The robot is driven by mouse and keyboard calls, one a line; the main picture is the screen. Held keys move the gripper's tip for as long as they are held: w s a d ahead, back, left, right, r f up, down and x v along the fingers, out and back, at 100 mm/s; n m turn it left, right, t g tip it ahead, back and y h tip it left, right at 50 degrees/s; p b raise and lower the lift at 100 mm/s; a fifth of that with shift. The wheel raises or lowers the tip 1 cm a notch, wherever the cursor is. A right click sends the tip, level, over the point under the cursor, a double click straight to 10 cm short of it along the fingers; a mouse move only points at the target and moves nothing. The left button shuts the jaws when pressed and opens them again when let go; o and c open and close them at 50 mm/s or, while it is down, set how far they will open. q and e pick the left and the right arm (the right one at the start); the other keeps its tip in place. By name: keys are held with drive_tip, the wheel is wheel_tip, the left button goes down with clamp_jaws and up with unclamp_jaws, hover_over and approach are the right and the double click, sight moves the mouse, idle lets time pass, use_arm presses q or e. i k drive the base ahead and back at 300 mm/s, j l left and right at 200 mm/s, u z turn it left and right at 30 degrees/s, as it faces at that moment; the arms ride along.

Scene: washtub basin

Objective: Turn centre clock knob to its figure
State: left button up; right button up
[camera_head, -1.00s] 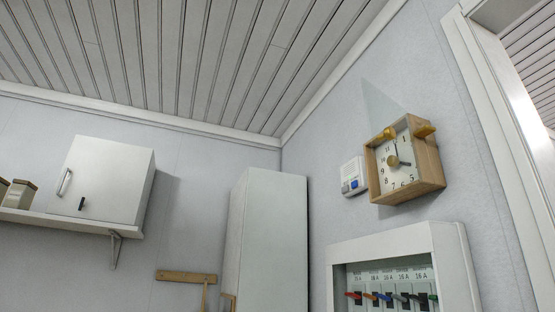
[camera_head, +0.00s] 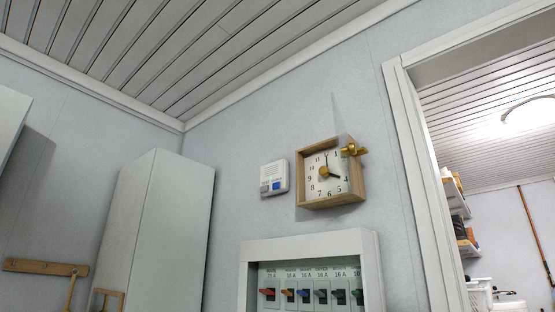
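A square wooden clock (camera_head: 316,188) hangs on the wall right of the middle of the head view. Its white face has black figures and dark hands, one near 12 and one near 4. A round brass centre knob (camera_head: 324,171) sits on the middle of the face. A second brass piece (camera_head: 354,149), shaped like a winged knob, is at the upper right corner of the frame. Neither of my grippers is in view, and nothing touches the clock.
Below is a breaker panel (camera_head: 310,245) with coloured switches. A tall white cabinet (camera_head: 160,225) stands left. A doorway (camera_head: 408,165) opens at right onto a room with shelves.

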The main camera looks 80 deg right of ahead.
sight(324, 171)
drive_tip(key=i+z, duration=0.25)
drive_tip(key=z, duration=0.2)
drive_tip(key=i+z, duration=0.3)
drive_tip(key=z, duration=0.15)
drive_tip(key=i+j+z, duration=0.15)
drive_tip(key=z, duration=0.3)
drive_tip(key=i+j, duration=0.05)
drive_tip(key=i, duration=0.05)
